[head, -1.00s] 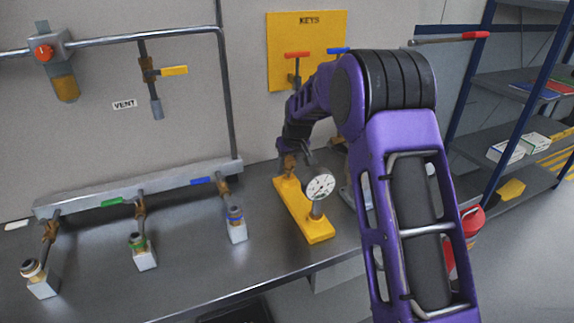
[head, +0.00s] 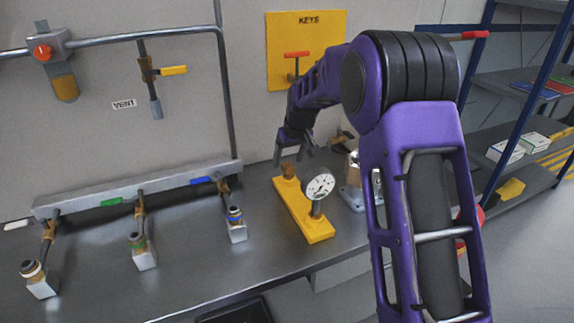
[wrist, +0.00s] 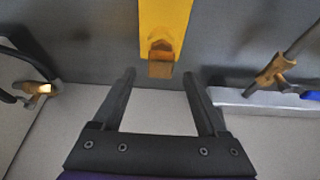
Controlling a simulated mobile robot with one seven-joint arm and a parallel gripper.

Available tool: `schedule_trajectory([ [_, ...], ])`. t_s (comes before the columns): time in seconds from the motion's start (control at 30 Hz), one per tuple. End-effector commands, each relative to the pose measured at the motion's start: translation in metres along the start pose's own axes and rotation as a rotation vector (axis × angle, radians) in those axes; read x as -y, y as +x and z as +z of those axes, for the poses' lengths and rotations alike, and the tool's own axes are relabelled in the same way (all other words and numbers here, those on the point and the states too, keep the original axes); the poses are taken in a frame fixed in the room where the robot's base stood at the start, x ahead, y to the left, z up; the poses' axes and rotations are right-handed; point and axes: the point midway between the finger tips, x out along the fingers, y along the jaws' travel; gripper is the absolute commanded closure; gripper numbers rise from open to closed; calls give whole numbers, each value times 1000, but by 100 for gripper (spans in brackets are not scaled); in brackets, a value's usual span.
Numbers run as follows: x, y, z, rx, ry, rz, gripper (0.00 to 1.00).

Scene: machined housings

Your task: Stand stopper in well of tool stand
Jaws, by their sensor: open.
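The yellow tool stand (head: 307,222) lies on the grey bench, with a round white dial gauge (head: 320,184) standing towards its near end. The brown stopper (head: 288,170) stands at its far end, seemingly upright in the well; its lower part is hidden. In the wrist view the stopper (wrist: 161,62) shows at the end of the yellow stand (wrist: 166,14), ahead of the fingertips and between their lines. My gripper (head: 294,150) is open and empty, just above the stopper and apart from it. Its two spread fingers also show in the wrist view (wrist: 160,76).
A metal cylinder on a grey base (head: 354,172) stands close right of the stand. Left of it, a rail (head: 140,190) carries several pipes with square-ended fittings (head: 237,232). A yellow KEYS board (head: 305,50) hangs behind my arm. Bench between stand and fittings is clear.

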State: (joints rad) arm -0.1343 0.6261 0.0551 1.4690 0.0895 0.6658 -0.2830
Motion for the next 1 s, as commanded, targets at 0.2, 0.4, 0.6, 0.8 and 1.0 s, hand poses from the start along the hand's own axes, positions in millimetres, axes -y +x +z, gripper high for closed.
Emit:
schedule_trajectory([
  [0.2, -1, -59, -1, -4, 1, 2, 24],
  [0.4, -1, -102, -1, -3, 1, 2, 24],
  [0.6, -1, -126, 0, -2, 1, 1, 24],
  [0.8, 0, -132, 0, 0, 0, 0, 24],
  [1.0, 0, -132, 0, 0, 0, 1, 24],
])
